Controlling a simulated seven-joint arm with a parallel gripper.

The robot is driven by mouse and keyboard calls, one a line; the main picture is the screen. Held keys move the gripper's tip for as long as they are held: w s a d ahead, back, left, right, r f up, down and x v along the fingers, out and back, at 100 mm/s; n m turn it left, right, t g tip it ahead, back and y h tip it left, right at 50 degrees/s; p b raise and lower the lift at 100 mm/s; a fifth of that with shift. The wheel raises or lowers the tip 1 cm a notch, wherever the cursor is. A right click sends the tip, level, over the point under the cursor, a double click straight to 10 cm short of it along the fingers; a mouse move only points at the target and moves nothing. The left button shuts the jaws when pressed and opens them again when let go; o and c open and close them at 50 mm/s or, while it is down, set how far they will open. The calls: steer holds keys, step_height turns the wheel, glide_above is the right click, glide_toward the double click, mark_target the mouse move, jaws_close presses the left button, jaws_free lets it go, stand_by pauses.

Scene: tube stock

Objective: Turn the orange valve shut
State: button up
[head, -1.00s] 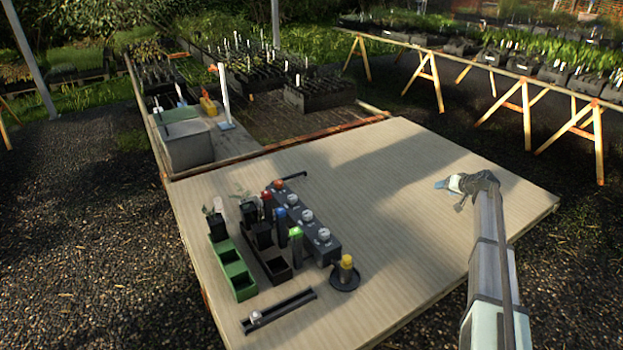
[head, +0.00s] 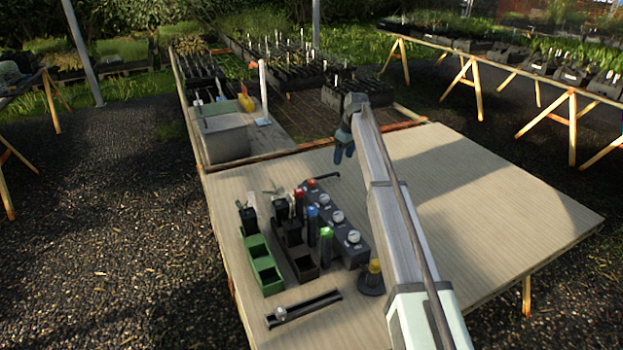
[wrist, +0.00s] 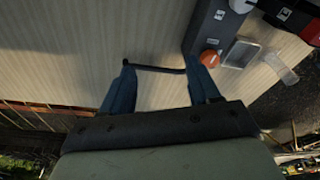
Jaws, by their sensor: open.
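The orange valve cap (head: 311,184) sits at the far end of a dark grey block (head: 353,255) on the table. A thin black bar (head: 325,177) extends beside it. In the wrist view the orange cap (wrist: 209,58) is just right of the right fingertip, and the black bar (wrist: 155,69) spans the gap between the fingers. My gripper (head: 344,155) is open, with blue fingers pointing down, beyond the valve end of the block in the head view. I see no contact with the bar or cap; the exact height is hard to tell.
The block carries several white-topped knobs (head: 337,216). A slotted rail (head: 305,308) lies in front. The table's right side is clear.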

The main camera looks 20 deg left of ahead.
mark_target(311, 181)
steer(key=s+a+r+n+h, duration=0.1)
steer(key=s+a+r, duration=0.15)
steer(key=a, duration=0.25)
steer(key=s+a+r+n+h, duration=0.1)
steer(key=s+a+r, duration=0.15)
steer(key=a, duration=0.25)
steer(key=shift+g, duration=0.3)
steer(key=f, duration=1.4)
steer(key=shift+s+a+f, duration=0.1)
steer(key=shift+s+a, duration=0.1)
steer(key=c, duration=1)
